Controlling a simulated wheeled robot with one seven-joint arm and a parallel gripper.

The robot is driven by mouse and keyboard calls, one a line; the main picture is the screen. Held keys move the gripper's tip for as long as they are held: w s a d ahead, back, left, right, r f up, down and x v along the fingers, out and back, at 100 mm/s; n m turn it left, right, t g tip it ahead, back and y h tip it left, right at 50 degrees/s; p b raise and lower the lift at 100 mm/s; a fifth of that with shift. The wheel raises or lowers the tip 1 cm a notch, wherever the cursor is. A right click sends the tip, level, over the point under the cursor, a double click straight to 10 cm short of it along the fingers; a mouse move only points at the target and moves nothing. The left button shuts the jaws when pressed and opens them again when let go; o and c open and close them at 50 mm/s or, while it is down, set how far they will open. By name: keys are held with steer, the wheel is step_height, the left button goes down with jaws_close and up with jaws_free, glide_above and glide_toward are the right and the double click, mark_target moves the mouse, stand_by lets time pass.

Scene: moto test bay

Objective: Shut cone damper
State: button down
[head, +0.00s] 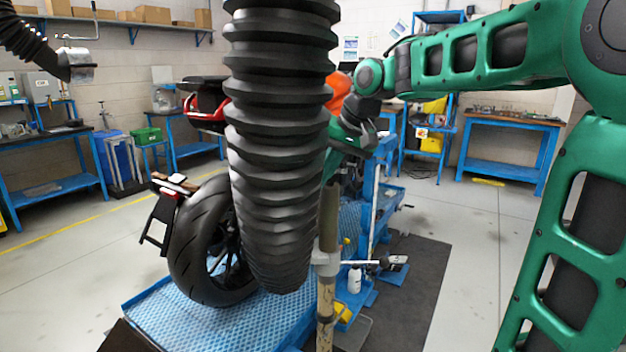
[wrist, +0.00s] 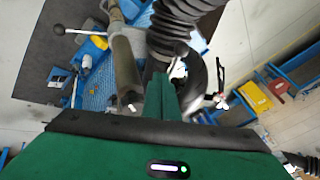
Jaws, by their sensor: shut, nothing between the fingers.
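No part is clearly marked as the cone damper. A grey nozzle (head: 82,70) with a crank-like handle (head: 95,22) ends a black hose at the upper left of the head view. Another lever (head: 390,262) with a dark knob sticks out sideways from a pole (head: 327,270) in the middle; it also shows at the upper left of the wrist view (wrist: 62,30). My gripper (wrist: 172,85) is shut and empty, above the lift area and beside the pole's upper end. In the head view its fingers are largely hidden behind the big ribbed hose.
The big ribbed black hose (head: 275,150) hangs close in front. A motorcycle, its rear tyre (head: 195,250) showing, stands on the blue lift (head: 175,315). Blue benches (head: 510,150) line the walls. Bare floor lies left and right of the lift.

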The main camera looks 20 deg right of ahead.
mark_target(286, 213)
steer(key=w+a+f, duration=0.4)
steer(key=a+f, duration=0.1)
steer(key=f, duration=0.2)
steer(key=shift+w+f, duration=0.2)
steer(key=shift+f, duration=0.15)
